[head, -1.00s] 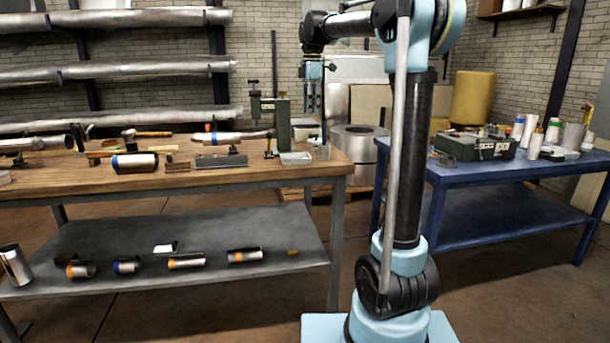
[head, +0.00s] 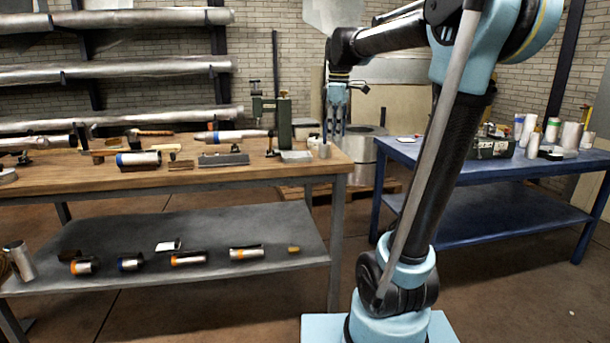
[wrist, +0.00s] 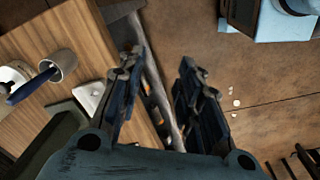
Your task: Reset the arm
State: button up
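My gripper (head: 336,128) hangs pointing down beyond the right end of the wooden workbench in the head view. In the wrist view, its two fingers (wrist: 163,100) are spread apart with nothing between them. Below them the wrist view shows the bench's edge and the floor. My arm rises from its light blue base and leans to the right, with its forearm reaching back to the left.
The wooden workbench (head: 90,180) carries tools, pipe pieces and a green vise (head: 285,122) near my gripper. Several short pipe pieces lie on its grey lower shelf (head: 220,225). A blue table (head: 490,170) with cans stands at right. A metal coil (head: 362,145) stands behind.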

jog(key=s+d+f+m, duration=0.3)
jog(key=s+f+m, duration=0.1)
jog(key=s+f, duration=0.4)
jog(key=s+d+f+m+t, duration=0.1)
jog(key=s+d+f+m, duration=0.2)
jog(key=s+f, duration=0.6)
jog(key=s+d+f+m, duration=0.3)
jog(key=s+f+m, duration=0.4)
jog(key=f, duration=0.4)
jog(key=shift+s+t, duration=0.3)
jog(key=shift+s, duration=0.6)
